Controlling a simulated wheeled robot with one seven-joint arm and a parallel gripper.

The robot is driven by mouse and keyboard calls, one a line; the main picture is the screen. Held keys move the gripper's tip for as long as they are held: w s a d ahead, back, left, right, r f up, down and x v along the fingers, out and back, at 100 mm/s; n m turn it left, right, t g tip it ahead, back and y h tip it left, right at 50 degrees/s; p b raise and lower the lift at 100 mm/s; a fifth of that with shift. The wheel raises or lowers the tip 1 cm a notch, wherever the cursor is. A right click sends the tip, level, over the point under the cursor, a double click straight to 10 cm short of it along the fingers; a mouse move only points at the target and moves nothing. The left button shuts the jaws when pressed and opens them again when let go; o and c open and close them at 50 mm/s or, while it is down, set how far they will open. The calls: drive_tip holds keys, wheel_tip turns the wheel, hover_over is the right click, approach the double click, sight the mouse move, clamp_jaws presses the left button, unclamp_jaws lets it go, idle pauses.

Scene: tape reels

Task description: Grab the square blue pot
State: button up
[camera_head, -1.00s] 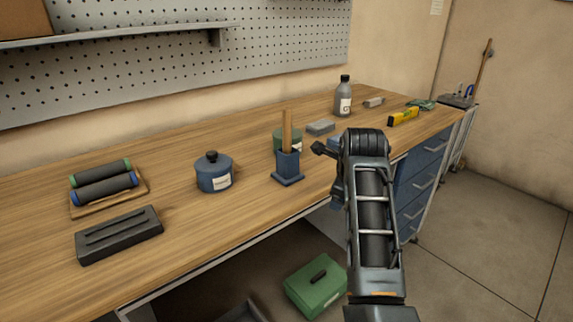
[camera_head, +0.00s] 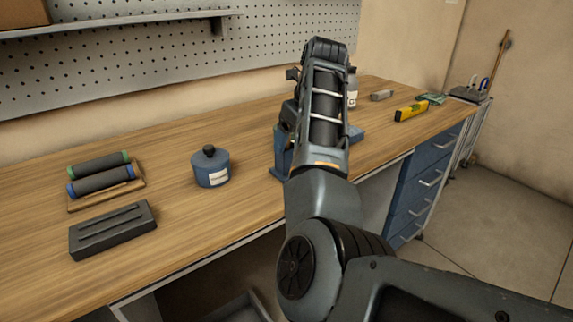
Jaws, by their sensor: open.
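The square blue pot (camera_head: 279,164) stands on the wooden workbench, just left of my arm. Only its left side and base edge show. The rest, and the wooden handle seen standing in it earlier, are hidden behind my arm. My gripper (camera_head: 288,118) is largely hidden behind my own forearm, with dark blue parts at the arm's left edge, close above the pot in the picture. It is open. I cannot tell whether its fingers touch the pot or are around it.
A round blue lidded pot (camera_head: 211,167) stands left of the square one. Further left are dark rollers on a wooden stand (camera_head: 135,187) and a black slotted block (camera_head: 112,229). A yellow level (camera_head: 411,111) lies at right.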

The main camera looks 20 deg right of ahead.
sight(290, 146)
drive_tip(key=shift+x, duration=1.8)
clamp_jaws()
drive_tip(key=shift+w+a+r, duration=0.1)
